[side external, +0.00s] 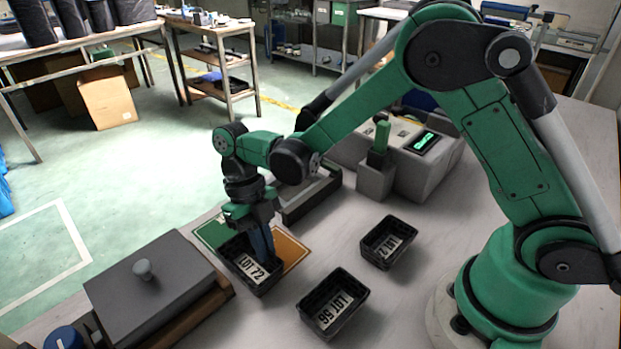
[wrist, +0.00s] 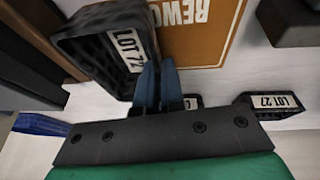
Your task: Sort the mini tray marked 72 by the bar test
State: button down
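The black mini tray marked LOT 72 (side external: 240,278) is at the front edge of the green and orange panels in the side view, covering part of them. In the wrist view this tray (wrist: 95,55) fills the upper left, its white label facing me. My gripper (side external: 268,262) points down at the tray's right end, and its blue fingers (wrist: 158,88) are close together at the tray's wall, apparently pinching it. Whether the tray touches the surface is unclear. A grey tester (side external: 427,170) with a lit green display and a green-topped post (side external: 382,138) stands behind.
The orange panel (side external: 291,248) reads REWORK in the wrist view; a green panel (side external: 208,233) lies beside it. A LOT 27 tray (side external: 372,255) and another tray (side external: 325,329) stand to the right. A grey lidded box (side external: 150,300) is at left.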

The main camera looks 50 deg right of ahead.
jog(key=c, duration=0.9)
grip_release()
jog(key=shift+r, duration=4.05)
